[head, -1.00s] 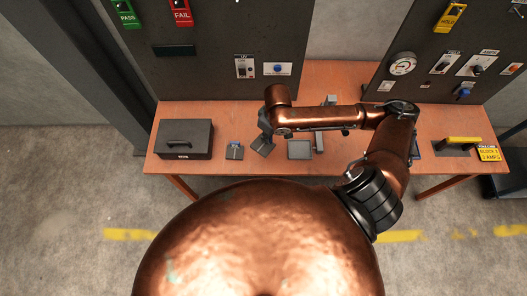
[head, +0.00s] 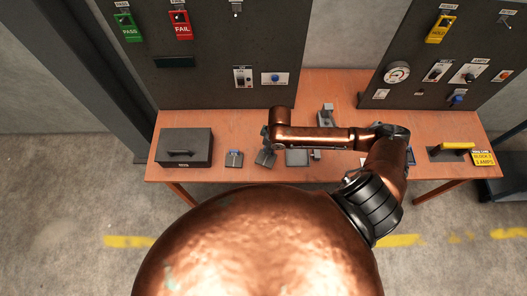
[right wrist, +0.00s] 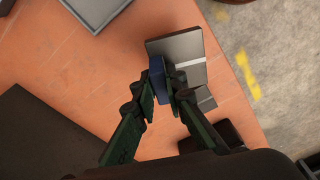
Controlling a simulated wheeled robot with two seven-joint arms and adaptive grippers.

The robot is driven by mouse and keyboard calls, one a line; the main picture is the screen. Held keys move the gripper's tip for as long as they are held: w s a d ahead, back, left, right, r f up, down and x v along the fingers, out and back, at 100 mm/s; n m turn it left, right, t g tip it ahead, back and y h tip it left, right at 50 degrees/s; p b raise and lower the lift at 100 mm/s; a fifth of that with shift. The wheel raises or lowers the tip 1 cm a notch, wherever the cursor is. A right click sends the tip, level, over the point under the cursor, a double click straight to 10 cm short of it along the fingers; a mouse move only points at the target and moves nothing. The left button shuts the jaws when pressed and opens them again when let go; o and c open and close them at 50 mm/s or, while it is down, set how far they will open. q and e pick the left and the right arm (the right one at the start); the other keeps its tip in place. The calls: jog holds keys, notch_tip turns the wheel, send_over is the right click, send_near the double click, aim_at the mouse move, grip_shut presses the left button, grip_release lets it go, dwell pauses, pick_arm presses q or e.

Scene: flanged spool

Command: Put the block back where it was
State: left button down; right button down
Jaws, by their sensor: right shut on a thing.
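My right gripper (right wrist: 168,94) is shut on a blue block (right wrist: 157,78) in the right wrist view. The block sits between the dark green fingertips. A flat grey plate (right wrist: 178,55) with a pale line lies just beyond the fingers; I cannot tell whether the block touches it. In the head view the right gripper (head: 265,157) is low over the front middle of the table, left of a grey square plate (head: 297,157). The block cannot be made out there. My left gripper is not in view.
A dark grey lidded box (head: 184,147) stands at the table's left. A small grey piece with blue on it (head: 234,158) is between box and gripper. A grey fixture (head: 326,114) stands behind. A yellow-handled item (head: 457,146) is at the right. Dark panels (head: 215,60) rise behind the table.

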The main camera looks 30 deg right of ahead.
aim_at(264, 151)
jog(key=w+f, duration=0.4)
jog(key=f, duration=0.1)
jog(key=shift+a, duration=0.15)
jog(key=shift+f, duration=1.6)
jog(key=c, duration=2)
grip_release()
jog(key=shift+s, duration=0.1)
jog(key=shift+o, duration=0.2)
notch_tip(264, 151, up, 12)
jog(key=s, duration=0.1)
jog(key=shift+d, duration=0.45)
